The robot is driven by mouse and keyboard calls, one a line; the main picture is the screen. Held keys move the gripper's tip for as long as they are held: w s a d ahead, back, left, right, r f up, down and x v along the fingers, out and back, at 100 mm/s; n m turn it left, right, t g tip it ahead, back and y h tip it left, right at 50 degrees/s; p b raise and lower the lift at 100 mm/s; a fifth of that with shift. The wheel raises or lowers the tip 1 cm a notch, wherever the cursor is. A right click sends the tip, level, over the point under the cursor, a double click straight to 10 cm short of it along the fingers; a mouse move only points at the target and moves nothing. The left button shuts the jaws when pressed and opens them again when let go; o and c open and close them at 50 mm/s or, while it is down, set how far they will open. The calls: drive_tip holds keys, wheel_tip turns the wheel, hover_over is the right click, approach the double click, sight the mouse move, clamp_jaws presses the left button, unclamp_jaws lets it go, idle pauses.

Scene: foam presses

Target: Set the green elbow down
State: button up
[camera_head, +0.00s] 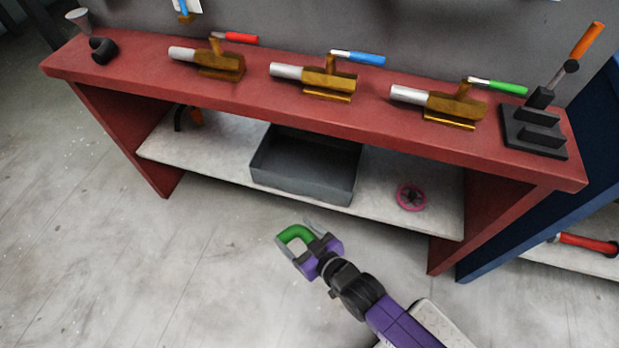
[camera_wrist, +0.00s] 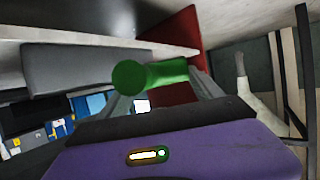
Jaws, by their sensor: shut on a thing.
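The green elbow (camera_head: 294,234) is a short bent pipe piece. My gripper (camera_head: 297,242) is shut on it and holds it in front of the red bench, before the lower shelf. In the wrist view the green elbow (camera_wrist: 158,74) sits between the two fingers, with one round end facing the camera. I cannot tell its exact height above the floor.
The red bench (camera_head: 230,97) carries brass presses with red, blue and green handles and a black stand (camera_head: 535,135). On its pale lower shelf (camera_head: 225,150) are a grey bin (camera_head: 300,180) and a pink wheel (camera_head: 411,197). The floor at left is clear.

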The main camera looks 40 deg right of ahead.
wheel_tip(320, 180, down, 8)
drive_tip(key=s+b, duration=0.1)
drive_tip(key=b, duration=0.3)
drive_tip(key=shift+s+d+f+b, duration=0.15)
drive_tip(key=shift+d+f+b, duration=0.1)
drive_tip(key=shift+b, duration=0.1)
drive_tip(key=shift+r, duration=0.1)
drive_tip(key=shift+w+a+r, duration=0.15)
drive_tip(key=shift+w+r, duration=0.3)
drive_tip(key=shift+r, duration=0.1)
